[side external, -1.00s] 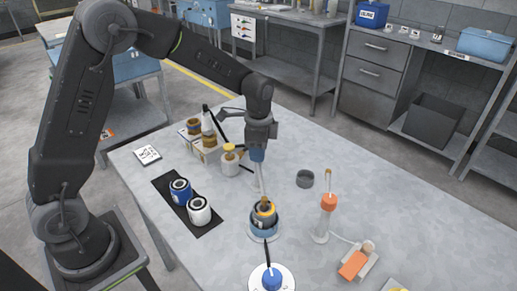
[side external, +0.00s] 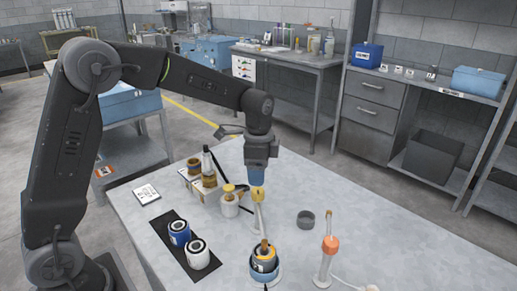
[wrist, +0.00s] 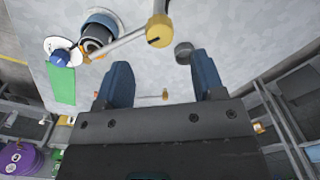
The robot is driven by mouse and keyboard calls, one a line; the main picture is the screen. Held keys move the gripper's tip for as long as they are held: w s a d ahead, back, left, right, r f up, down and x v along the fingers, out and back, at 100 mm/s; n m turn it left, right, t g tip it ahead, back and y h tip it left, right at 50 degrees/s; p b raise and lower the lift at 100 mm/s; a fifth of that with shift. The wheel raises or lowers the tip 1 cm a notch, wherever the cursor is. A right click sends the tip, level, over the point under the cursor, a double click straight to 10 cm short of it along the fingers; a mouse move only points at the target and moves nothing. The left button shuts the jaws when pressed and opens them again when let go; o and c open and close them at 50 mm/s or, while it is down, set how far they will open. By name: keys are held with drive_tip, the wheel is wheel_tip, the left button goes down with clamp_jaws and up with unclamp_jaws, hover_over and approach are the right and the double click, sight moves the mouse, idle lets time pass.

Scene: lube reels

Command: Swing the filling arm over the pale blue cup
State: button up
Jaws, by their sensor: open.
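My gripper (side external: 257,180) points down with its blue fingers open and empty. In the wrist view the open fingers (wrist: 164,85) are apart, with table between them. The filling arm (wrist: 122,42) is a pale bar with a yellow knob (wrist: 159,30) at one end. In the side view the knob (side external: 257,195) shows just under my fingers. The bar's other end reaches the container with the pale blue rim (wrist: 104,17), the likely pale blue cup (side external: 266,275). Inside it is a dark, orange-ringed reel (wrist: 93,42). I cannot tell whether the tip is centred over it.
Blue and white cans (side external: 197,256) stand on a black mat to the left. A yellow-topped white jar (side external: 230,205) and brown-topped bottles stand behind.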

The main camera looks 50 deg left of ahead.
wheel_tip(320, 180, up, 7)
idle(0.3)
drive_tip(key=shift+r, duration=0.1)
drive_tip(key=s+r+n+t, duration=0.3)
drive_tip(key=s+r+n, duration=0.2)
drive_tip(key=s, duration=0.8)
drive_tip(key=s+d+f+n+t, duration=0.1)
drive_tip(key=s+n, duration=0.4)
drive_tip(key=s, duration=0.6)
wheel_tip(320, 180, down, 2)
drive_tip(key=shift+s+d+f+t, duration=0.1)
drive_tip(key=shift+s+d+t, duration=0.05)
drive_tip(key=shift+t, duration=0.65)
